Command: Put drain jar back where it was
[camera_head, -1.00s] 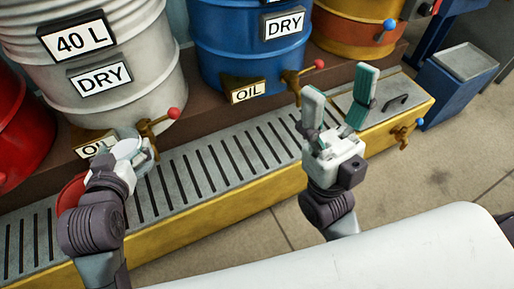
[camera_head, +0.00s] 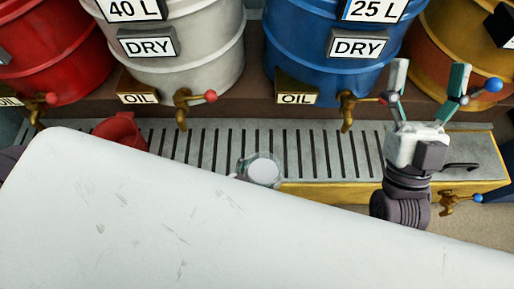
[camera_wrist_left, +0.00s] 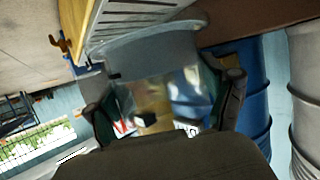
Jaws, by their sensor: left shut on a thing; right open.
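The clear drain jar (camera_head: 263,170) shows its round pale opening in the head view, above the front edge of the drain grate (camera_head: 230,150). In the left wrist view the see-through jar (camera_wrist_left: 160,58) lies between the two fingers of my left gripper (camera_wrist_left: 168,98), which is shut on it. Most of my left arm is hidden in the head view. I cannot tell whether the jar touches the grate.
Red, white (camera_head: 195,50), blue (camera_head: 330,55) and yellow drums stand behind the grate, with brass taps (camera_head: 182,105) jutting forward. A red container (camera_head: 122,130) stands at the grate's left.

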